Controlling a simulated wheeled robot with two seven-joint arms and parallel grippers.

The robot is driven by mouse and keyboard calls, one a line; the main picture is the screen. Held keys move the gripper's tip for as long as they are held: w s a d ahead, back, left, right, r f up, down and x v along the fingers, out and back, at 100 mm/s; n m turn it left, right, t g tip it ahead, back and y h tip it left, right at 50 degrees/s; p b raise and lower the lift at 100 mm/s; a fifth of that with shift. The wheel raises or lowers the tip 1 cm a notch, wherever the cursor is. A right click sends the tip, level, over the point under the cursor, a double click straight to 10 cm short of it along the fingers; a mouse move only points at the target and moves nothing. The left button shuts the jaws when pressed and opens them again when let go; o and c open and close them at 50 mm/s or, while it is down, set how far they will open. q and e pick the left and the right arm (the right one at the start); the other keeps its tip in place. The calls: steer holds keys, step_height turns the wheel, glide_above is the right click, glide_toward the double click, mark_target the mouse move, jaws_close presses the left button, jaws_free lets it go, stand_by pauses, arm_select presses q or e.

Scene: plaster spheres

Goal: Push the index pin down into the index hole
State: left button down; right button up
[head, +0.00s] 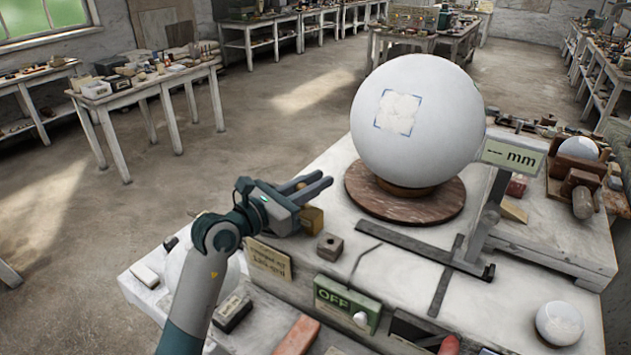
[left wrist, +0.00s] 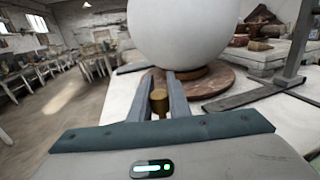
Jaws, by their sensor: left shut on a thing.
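A large white plaster sphere (head: 417,120) rests on a round reddish-brown turntable (head: 405,205), with a blue-cornered patch on its face. My left gripper (head: 322,182) reaches in from the left beside the turntable's left edge. The index pin, with a brass knob (head: 311,220), shows just below its fingers. In the left wrist view the brass knob (left wrist: 158,102) sits between the two grey fingers, which are shut on it. The index hole is hidden, so I cannot tell how deep the pin sits. My right gripper is not in view.
A small dark block (head: 330,246) stands right of the knob. A gauge stand with an "mm" display (head: 512,155) stands right of the turntable. A green OFF switch box (head: 347,303) is on the bench front. A small white sphere (head: 559,323) lies at lower right.

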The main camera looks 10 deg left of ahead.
arm_select(q)
steer(key=shift+f, duration=0.15)
steer(key=c, duration=1.6)
jaws_free()
steer(key=shift+f, duration=0.1)
steer(key=shift+r+p, duration=1.8)
steer(key=shift+r, duration=0.35)
